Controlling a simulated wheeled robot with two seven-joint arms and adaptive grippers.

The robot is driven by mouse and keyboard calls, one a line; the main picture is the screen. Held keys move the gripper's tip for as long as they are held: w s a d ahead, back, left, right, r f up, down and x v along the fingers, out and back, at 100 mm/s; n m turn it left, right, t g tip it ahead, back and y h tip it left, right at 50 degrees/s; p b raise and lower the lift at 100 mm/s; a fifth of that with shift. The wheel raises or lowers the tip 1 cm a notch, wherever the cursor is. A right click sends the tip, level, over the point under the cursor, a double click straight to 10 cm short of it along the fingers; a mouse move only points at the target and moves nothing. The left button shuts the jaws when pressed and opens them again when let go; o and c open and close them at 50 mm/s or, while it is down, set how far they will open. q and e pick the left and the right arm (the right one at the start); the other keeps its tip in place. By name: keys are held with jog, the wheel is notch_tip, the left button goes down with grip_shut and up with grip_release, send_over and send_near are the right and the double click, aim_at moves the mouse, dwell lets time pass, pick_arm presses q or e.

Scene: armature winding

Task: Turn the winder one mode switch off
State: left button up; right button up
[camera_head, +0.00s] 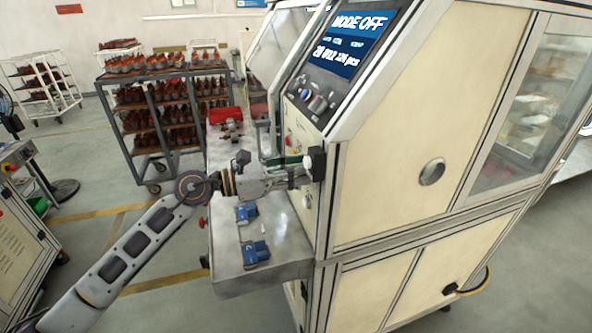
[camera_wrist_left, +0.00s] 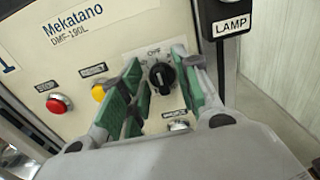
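The winder (camera_head: 385,165) is a large cream machine on the right of the head view, and its blue screen (camera_head: 349,45) reads "MODE OFF". In the left wrist view, a black rotary mode switch (camera_wrist_left: 161,76) sits on the cream panel below a partly hidden "OFF" label. My left gripper (camera_wrist_left: 161,82) has its green-padded fingers apart, one on each side of the switch; I cannot tell whether they touch it. In the head view my left gripper (camera_head: 304,170) is at the panel's lower front, and the switch is hidden there. My right gripper is not in view.
A red button (camera_wrist_left: 56,106) and a yellow button (camera_wrist_left: 99,92) lie left of the switch. A black lamp box (camera_wrist_left: 228,22) juts out at upper right. Blue parts (camera_head: 256,253) lie on the grey work table (camera_head: 280,275). A loaded rack (camera_head: 170,110) stands behind.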

pick_arm(q)
jog(key=v, duration=1.2)
dwell(0.5)
dwell(0.5)
